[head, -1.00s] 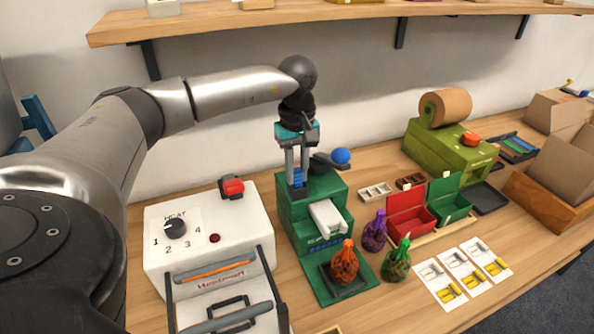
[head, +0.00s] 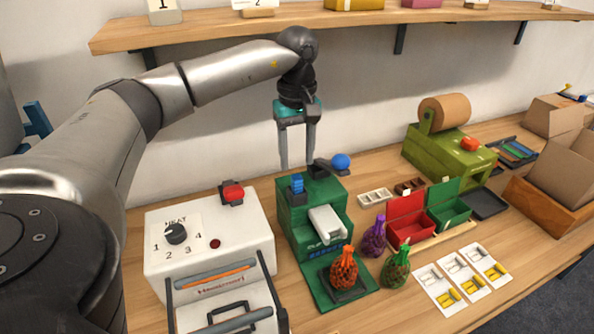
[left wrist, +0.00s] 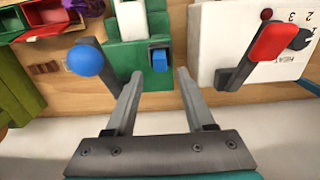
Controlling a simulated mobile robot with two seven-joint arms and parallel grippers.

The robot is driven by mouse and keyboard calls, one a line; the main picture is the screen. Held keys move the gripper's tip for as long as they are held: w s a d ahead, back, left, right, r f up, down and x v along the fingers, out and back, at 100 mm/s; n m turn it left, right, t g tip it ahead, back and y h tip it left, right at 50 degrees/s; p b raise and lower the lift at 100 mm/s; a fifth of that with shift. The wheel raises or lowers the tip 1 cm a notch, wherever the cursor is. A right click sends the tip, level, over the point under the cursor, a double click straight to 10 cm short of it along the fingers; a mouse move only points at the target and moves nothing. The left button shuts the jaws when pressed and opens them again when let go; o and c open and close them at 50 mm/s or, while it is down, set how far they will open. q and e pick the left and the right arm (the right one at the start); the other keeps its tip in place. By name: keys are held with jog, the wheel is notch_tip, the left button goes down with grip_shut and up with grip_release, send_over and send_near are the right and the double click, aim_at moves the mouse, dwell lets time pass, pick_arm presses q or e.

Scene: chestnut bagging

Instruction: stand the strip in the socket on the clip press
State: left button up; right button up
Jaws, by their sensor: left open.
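The green clip press (head: 335,200) stands mid-bench. The blue strip (head: 297,184) stands upright in the dark socket at its top left; its lower end is hidden. In the left wrist view the strip (left wrist: 159,60) shows end-on inside the dark socket frame. My left gripper (head: 297,162) is open and empty, fingers pointing down, above the strip and apart from it. In the left wrist view my left gripper (left wrist: 159,76) has its two fingers spread on either side of the strip. My right gripper is not in view.
The press lever with a blue knob (head: 341,161) is close to the right finger. A white heat sealer (head: 205,245) with a red knob stands left. Netted bags, including a red one (head: 344,268), and open red (head: 408,228) and green boxes are to the right. A shelf (head: 340,20) runs above.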

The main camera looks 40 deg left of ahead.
aim_at(297, 177)
pick_arm(q)
notch_tip(297, 177, up, 6)
jog(key=shift+p, duration=0.3)
